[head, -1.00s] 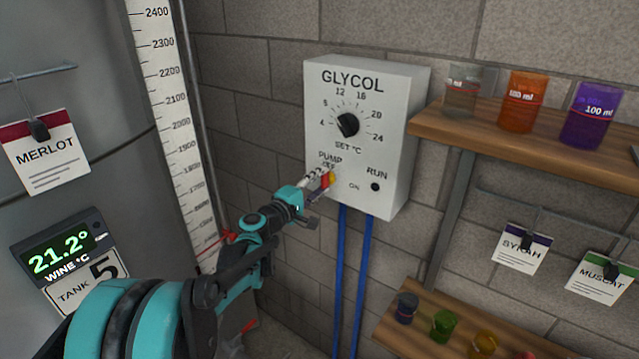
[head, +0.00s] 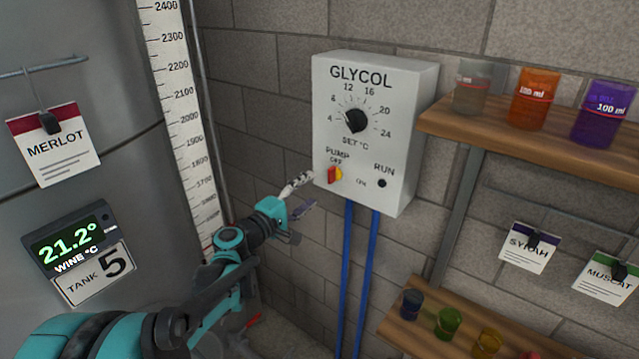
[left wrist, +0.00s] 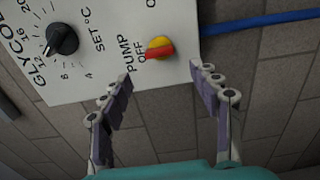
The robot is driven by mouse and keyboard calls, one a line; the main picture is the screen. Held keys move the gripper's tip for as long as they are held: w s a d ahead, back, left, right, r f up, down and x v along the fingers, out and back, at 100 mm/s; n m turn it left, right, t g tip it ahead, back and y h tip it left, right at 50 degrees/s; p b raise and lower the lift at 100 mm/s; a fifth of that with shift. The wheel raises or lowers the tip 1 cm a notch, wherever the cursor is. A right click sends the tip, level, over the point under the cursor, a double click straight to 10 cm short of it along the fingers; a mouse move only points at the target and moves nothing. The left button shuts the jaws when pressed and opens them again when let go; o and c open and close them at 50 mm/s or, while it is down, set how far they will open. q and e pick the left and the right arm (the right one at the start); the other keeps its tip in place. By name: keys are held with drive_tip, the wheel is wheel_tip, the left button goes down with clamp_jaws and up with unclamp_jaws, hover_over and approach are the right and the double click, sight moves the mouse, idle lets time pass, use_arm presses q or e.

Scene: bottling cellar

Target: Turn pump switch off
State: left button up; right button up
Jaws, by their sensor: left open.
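The pump switch (head: 335,175) is a yellow knob with a red bar, low on the left of the white GLYCOL box (head: 403,150). In the left wrist view the switch (left wrist: 159,48) shows clearly, with its red bar lined up toward the OFF lettering. The RUN lamp (head: 382,183) looks dark. My left gripper (head: 300,198) is open and empty, to the left of and below the switch, apart from it. In the left wrist view its fingers (left wrist: 162,78) stand on either side with the switch beyond the gap. My right gripper is not in view.
A black SET °C dial (head: 356,121) sits above the switch. Blue pipes (head: 367,270) run down from the box. Wooden shelves with beakers (head: 530,145) stand at the right. A steel tank with a 21.2° display (head: 68,238) and a white scale (head: 182,110) are at the left.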

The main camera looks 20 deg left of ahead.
use_arm(q)
drive_tip(key=v, duration=0.3)
drive_tip(key=shift+s+a, duration=0.1)
drive_tip(key=shift+s, duration=0.2)
drive_tip(key=s+d+f+m+g+b, duration=0.55)
drive_tip(key=s+d+f+m, duration=0.25)
drive_tip(key=s+d+f, duration=0.35)
drive_tip(key=s+a+f+m+g+y+b, duration=0.1)
drive_tip(key=s+a+f+m+g+y, duration=0.1)
drive_tip(key=s+f, duration=0.4)
drive_tip(key=s+a+f+m+g+y+b, duration=0.2)
drive_tip(key=s+f+m+y, duration=0.2)
drive_tip(key=s+f, duration=0.3)
drive_tip(key=shift+s+f+b, duration=0.25)
drive_tip(key=shift+s+b, duration=0.05)
drive_tip(key=shift+s, duration=0.5)
